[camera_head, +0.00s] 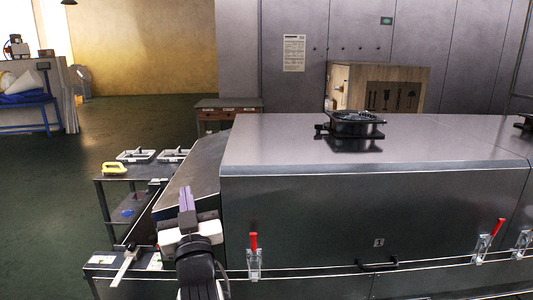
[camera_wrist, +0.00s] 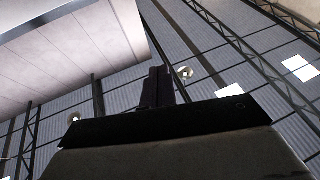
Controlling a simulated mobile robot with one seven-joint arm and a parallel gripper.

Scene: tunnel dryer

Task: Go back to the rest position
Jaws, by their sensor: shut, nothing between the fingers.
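My gripper (camera_head: 186,197) is shut and empty, pointing up and away in front of the left end of the tunnel dryer (camera_head: 370,217). In the head view it overlaps the dryer's sloped end hood (camera_head: 192,172); I cannot tell whether they are close. In the wrist view the shut fingers (camera_wrist: 157,88) point toward the ceiling and wall panels, with nothing between them. The wrist view shows no task object.
A cart (camera_head: 122,177) with trays and a yellow item (camera_head: 115,168) stands left of the dryer. Red-handled clamps (camera_head: 254,257) and a black handle (camera_head: 377,265) stick out from the dryer's front. A wooden crate (camera_head: 412,92) stands behind. Green floor (camera_head: 60,200) is open at left.

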